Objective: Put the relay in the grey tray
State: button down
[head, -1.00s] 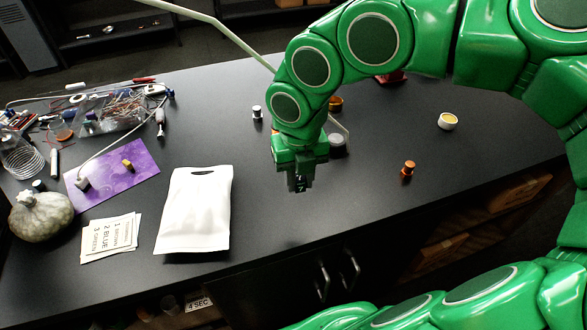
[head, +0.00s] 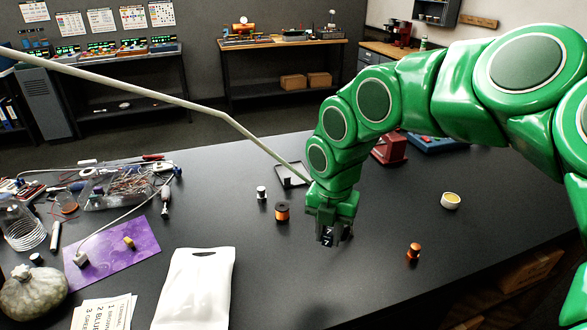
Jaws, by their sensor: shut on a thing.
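My gripper (head: 329,241) is above the black table, right of centre, pointing down. It is shut on a small dark block with pale markings, which I take to be the relay (head: 328,239); the fingers cover most of it. A small square tray (head: 281,184) with a grey rim, apparently the grey tray, lies on the table behind and left of my gripper. My arm's wrist is close to its right side in the picture.
An orange spool (head: 282,212) and a small white-and-black cylinder (head: 262,193) stand before the tray. A copper-coloured part (head: 414,252) and a yellow-topped cup (head: 450,201) stand to the right. A white pouch (head: 195,290) and purple mat (head: 120,250) lie left. The front middle is clear.

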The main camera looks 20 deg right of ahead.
jog(key=w+d+r+m, duration=0.1)
jog(key=w+d+m, duration=0.25)
jog(key=w, duration=0.35)
jog(key=w+d+m, duration=0.3)
jog(key=w+m, duration=0.1)
jog(key=w, duration=0.3)
jog(key=m, duration=0.3)
send_over(296, 178)
jog(key=s, duration=0.1)
jog(key=shift+n, duration=0.25)
notch_tip(296, 178, down, 9)
jog(key=shift+s+a+f, duration=0.1)
jog(key=shift+a+f, duration=0.05)
jog(key=shift+w+f, duration=0.45)
jog(key=shift+f, duration=1.7)
jog(key=shift+f, duration=0.1)
jog(key=c, duration=0.9)
grip_release()
